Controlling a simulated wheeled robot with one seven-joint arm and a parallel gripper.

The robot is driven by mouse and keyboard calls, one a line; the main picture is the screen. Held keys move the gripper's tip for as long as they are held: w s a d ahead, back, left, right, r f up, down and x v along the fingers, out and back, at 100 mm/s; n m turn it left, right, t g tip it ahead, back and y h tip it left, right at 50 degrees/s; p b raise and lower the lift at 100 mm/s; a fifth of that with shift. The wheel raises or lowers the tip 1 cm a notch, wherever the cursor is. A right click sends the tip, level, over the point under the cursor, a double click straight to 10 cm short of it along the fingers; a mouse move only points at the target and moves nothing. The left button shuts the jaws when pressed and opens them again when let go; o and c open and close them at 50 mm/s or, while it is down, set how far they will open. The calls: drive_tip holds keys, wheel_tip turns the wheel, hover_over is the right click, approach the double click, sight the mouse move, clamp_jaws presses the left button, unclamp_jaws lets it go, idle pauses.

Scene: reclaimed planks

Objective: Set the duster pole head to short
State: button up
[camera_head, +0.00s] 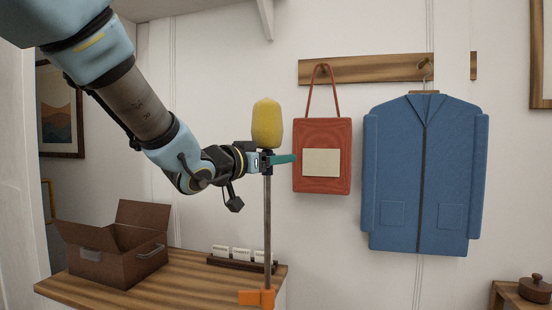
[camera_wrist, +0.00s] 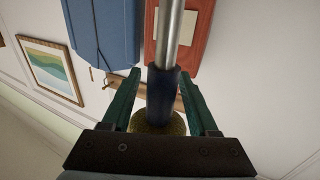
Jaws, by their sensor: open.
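The duster pole stands upright, with a yellow head (camera_head: 267,124) on top, a thin grey metal shaft (camera_head: 267,225) and an orange foot (camera_head: 257,298) at the shelf's front edge. My gripper (camera_head: 286,159) is level just below the yellow head. In the wrist view, its two green fingers (camera_wrist: 159,85) stand on either side of the dark blue collar (camera_wrist: 161,95), with gaps visible beside it. The jaws are open. The yellow head (camera_wrist: 158,122) is partly hidden behind the collar and the gripper's body.
An open brown box (camera_head: 115,255) and a rack with small white labels (camera_head: 240,255) are on the wooden shelf (camera_head: 180,292). A red bag (camera_head: 322,135) and a blue jacket (camera_head: 400,180) hang from a peg rail (camera_head: 375,68) behind, right of the pole.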

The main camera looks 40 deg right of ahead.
clamp_jaws()
idle(0.3)
idle(1.0)
